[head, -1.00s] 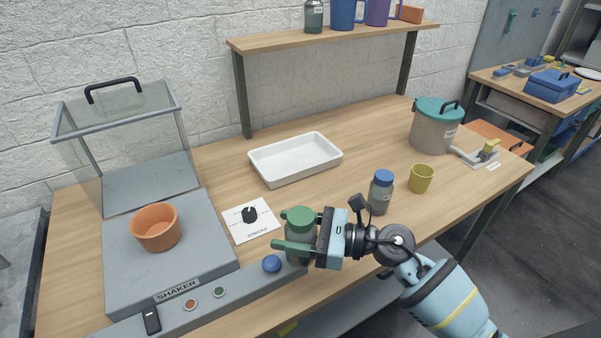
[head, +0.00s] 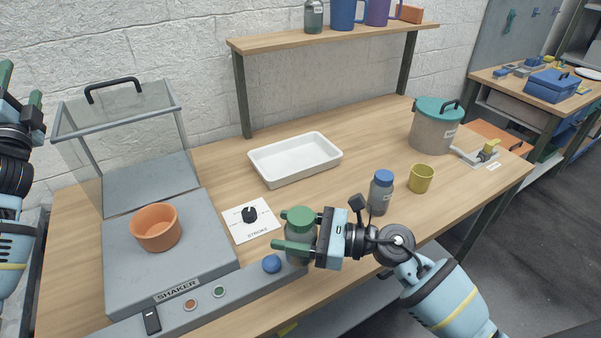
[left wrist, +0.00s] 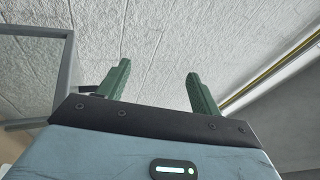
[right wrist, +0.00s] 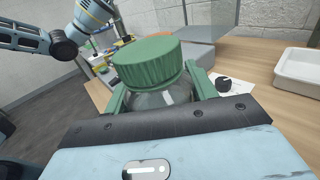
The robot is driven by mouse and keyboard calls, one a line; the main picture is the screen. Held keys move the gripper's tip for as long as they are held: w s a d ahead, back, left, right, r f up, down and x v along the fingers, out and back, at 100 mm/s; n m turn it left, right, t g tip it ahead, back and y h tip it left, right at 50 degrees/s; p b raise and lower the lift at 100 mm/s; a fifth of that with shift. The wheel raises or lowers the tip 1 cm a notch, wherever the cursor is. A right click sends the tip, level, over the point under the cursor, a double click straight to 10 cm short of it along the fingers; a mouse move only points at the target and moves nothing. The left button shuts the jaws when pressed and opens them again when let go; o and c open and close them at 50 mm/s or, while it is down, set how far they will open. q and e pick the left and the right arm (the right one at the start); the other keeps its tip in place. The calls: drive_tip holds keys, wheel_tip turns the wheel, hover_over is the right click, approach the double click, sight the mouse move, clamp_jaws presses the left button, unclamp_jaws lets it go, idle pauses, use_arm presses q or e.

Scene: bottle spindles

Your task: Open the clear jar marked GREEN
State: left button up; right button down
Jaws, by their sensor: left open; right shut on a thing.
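A clear jar (head: 297,260) with a ribbed green screw lid (head: 299,217) stands upright at the table's front edge. Its lid is on; no marking on it can be read. My right gripper (head: 303,243) is shut on the jar's body, below the lid. The right wrist view shows the clear body (right wrist: 160,98) between the fingers, with the green lid (right wrist: 148,60) above. My left gripper (head: 22,86) is open and empty at the far left, raised and well away from the jar. The left wrist view shows its two fingers (left wrist: 158,72) spread against the wall.
Near the jar are a blue knob (head: 271,263), a stroke dial (head: 250,215), a blue-capped bottle (head: 381,195) and a yellow cup (head: 421,179). The shaker (head: 165,265) carries an orange pot (head: 156,228). A white tray (head: 296,160) lies behind. A labelled bottle (head: 313,15) stands on the shelf.

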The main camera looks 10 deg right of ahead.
use_arm(q)
drive_tip(key=w+d+r+m+g+h, duration=0.1)
drive_tip(key=d+r+m+g+h, duration=0.1)
drive_tip(key=d+r+m+h, duration=1.55)
drive_tip(key=w+d+f+g+y, duration=0.2)
drive_tip(key=d+f+y, duration=0.1)
drive_tip(key=d+y, duration=0.3)
drive_tip(key=w+d+f+g+y, duration=0.1)
drive_tip(key=w+d+f+y, duration=0.1)
drive_tip(key=d+f+y, duration=0.45)
drive_tip(key=m+g+y, duration=0.2)
drive_tip(key=m+g, duration=0.9)
drive_tip(key=g, duration=0.6)
hover_over(300, 215)
drive_tip(key=f, duration=1.2)
drive_tip(key=w+f, duration=0.1)
drive_tip(key=f, duration=0.5)
drive_tip(key=shift+f, duration=0.2)
drive_tip(key=shift+s+m+g, duration=0.4)
drive_tip(key=shift+s+m, duration=0.05)
drive_tip(key=shift+s, duration=0.15)
drive_tip(key=shift+f, duration=4.05)
